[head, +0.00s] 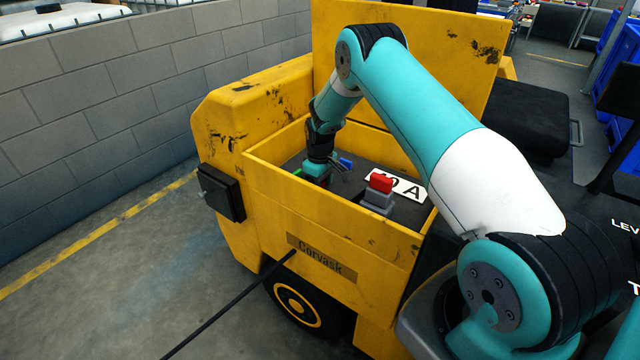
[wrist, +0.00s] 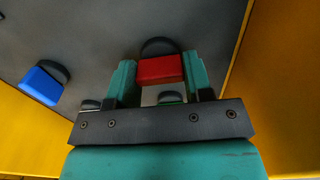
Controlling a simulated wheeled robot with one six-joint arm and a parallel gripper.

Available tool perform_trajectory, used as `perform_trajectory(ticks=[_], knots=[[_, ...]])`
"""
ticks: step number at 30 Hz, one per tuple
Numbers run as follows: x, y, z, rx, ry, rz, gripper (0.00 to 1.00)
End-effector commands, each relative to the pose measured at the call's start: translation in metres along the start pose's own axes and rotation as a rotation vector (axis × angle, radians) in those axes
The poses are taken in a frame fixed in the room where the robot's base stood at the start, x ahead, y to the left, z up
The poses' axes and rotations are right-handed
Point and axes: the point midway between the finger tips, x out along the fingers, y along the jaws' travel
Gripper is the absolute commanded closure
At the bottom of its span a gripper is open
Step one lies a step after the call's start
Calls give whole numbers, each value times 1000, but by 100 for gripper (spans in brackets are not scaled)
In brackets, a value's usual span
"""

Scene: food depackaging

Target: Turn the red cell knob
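The red cell knob (wrist: 160,69) is a red block in front of a dark round disc in the wrist view. My gripper (wrist: 160,72) has one green finger on each side of it, with no clear gap on either side, so it looks shut on the knob. In the head view my gripper (head: 318,174) points down into the yellow compartment and hides what lies beneath it.
A blue knob (wrist: 41,85) is left of my gripper in the wrist view. A small green part (head: 297,172) shows beside my gripper in the head view. A white label (head: 408,190) lies behind the red block. Yellow walls (head: 335,228) enclose the compartment.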

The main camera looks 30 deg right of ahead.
Motion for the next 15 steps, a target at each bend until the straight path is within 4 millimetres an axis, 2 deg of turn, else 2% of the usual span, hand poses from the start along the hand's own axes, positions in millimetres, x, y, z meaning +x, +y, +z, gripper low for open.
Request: perform_trajectory(ticks=[8,15], knots=[[0,0,0,-22,0,1,77],[2,0,0,-138,0,1,77]])
